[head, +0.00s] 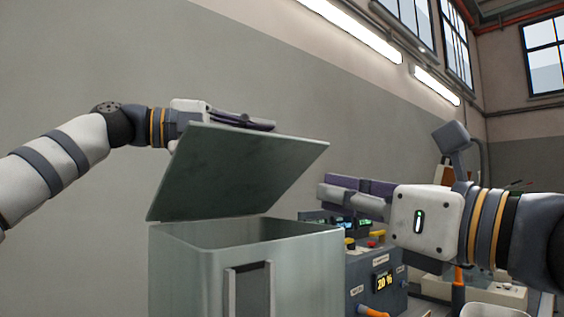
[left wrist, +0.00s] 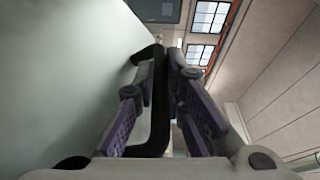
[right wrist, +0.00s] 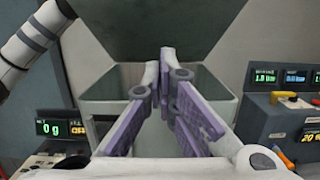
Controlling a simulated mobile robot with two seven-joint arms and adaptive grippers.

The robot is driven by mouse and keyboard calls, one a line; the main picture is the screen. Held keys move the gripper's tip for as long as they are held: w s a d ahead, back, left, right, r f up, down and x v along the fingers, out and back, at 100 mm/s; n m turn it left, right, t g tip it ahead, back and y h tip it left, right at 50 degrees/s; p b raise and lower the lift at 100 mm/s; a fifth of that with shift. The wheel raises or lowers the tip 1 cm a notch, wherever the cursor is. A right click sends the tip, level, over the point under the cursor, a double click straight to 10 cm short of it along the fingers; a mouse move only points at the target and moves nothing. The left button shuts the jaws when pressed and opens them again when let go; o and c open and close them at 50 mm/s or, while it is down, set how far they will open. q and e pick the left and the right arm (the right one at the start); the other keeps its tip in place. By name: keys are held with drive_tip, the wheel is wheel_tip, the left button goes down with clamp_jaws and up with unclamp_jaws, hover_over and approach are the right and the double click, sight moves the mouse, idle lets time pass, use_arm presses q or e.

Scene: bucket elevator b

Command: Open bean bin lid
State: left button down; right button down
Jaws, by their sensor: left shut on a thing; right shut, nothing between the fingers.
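The bean bin (head: 190,270) is a pale metal box with a handle-like frame on its front. Its grey-green lid (head: 240,175) is tilted up and the bin mouth is exposed. In the right wrist view the bin (right wrist: 105,100) stands ahead under the raised lid (right wrist: 150,30). My left gripper (head: 262,124) is at the lid's upper edge, partly hidden by the lid. In the left wrist view it is shut on the black lid handle (left wrist: 160,105). My right gripper (head: 330,193) is shut and empty, to the right of the lid, apart from it.
A control box (head: 375,285) with a lit display and an orange handle stands right of the bin. Another display unit (right wrist: 62,128) shows at the left of the right wrist view. A plain wall (head: 80,60) is behind.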

sight(267, 150)
drive_tip(key=x, duration=0.7)
drive_tip(key=shift+w+a+f, duration=0.1)
drive_tip(key=shift+w+a, duration=0.15)
drive_tip(key=shift+a, duration=0.05)
drive_tip(key=r, duration=0.1)
drive_tip(key=w+a+r, duration=0.2)
drive_tip(key=shift+r, duration=0.2)
drive_tip(key=shift+w+a+r, duration=0.1)
drive_tip(key=shift+w+r, duration=0.05)
drive_tip(key=shift+r, duration=0.4)
use_arm(q)
drive_tip(key=shift+d, duration=0.1)
use_arm(e)
drive_tip(key=shift+w+r, duration=0.1)
drive_tip(key=shift+r, duration=0.05)
use_arm(q)
drive_tip(key=shift+d+f, duration=0.1)
drive_tip(key=c, duration=1.9)
unclamp_jaws()
drive_tip(key=shift+f, duration=0.1)
use_arm(e)
drive_tip(key=shift+r, duration=0.1)
